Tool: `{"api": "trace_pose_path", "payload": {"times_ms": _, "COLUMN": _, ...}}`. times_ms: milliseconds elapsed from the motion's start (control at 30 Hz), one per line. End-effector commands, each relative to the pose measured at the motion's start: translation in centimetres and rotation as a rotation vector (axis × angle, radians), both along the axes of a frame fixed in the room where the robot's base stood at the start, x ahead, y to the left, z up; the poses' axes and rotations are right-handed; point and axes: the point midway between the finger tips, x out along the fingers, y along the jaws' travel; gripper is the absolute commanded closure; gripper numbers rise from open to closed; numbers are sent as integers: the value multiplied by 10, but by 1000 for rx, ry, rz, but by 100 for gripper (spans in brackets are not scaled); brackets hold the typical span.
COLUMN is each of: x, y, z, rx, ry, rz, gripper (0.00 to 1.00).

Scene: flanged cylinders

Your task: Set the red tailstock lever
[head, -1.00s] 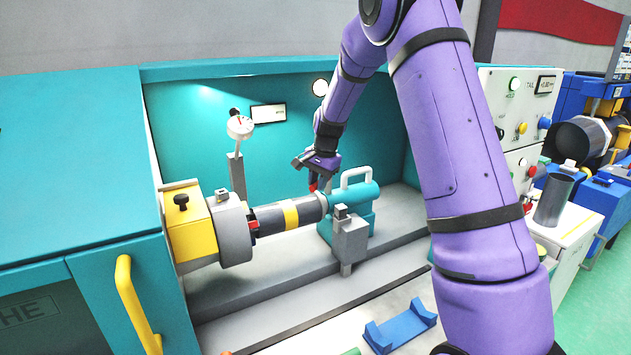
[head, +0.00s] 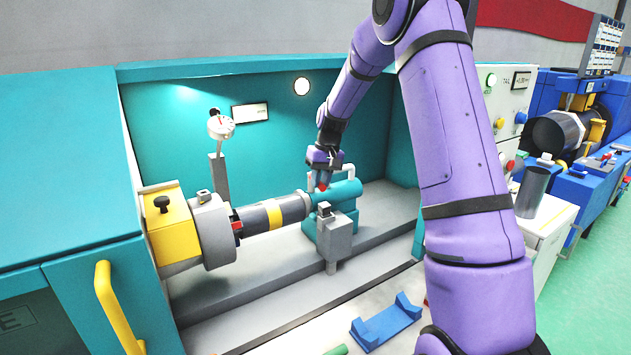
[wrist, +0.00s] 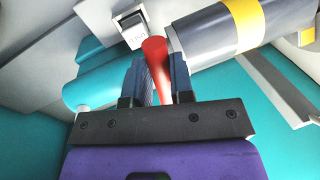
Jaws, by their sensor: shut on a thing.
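The red tailstock lever (head: 322,187) stands at the workpiece end of the teal tailstock (head: 346,190). My gripper (head: 323,176) is above the tailstock in the head view, pointing down at the lever. In the wrist view the red lever (wrist: 157,62) lies between the two dark fingers of my gripper (wrist: 158,82), which is shut on it. The lever's red end sticks out past the fingertips, and a paler part shows lower down between them. The teal tailstock (wrist: 98,78) passes behind the fingers.
A dark cylinder with a yellow band (head: 272,213) spans from the grey chuck (head: 214,232) to the tailstock. A grey block (head: 334,236) stands in front of the tailstock. A dial gauge (head: 221,127) rises behind the cylinder. A blue cradle (head: 387,322) lies in front.

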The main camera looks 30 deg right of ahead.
Motion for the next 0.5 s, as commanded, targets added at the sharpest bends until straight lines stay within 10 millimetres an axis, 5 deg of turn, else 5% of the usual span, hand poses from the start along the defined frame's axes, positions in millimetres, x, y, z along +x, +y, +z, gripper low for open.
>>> {"api": "trace_pose_path", "payload": {"times_ms": 500, "x": 0, "y": -10, "z": 1, "rx": -1, "ry": -3, "rz": 144, "gripper": 100}}
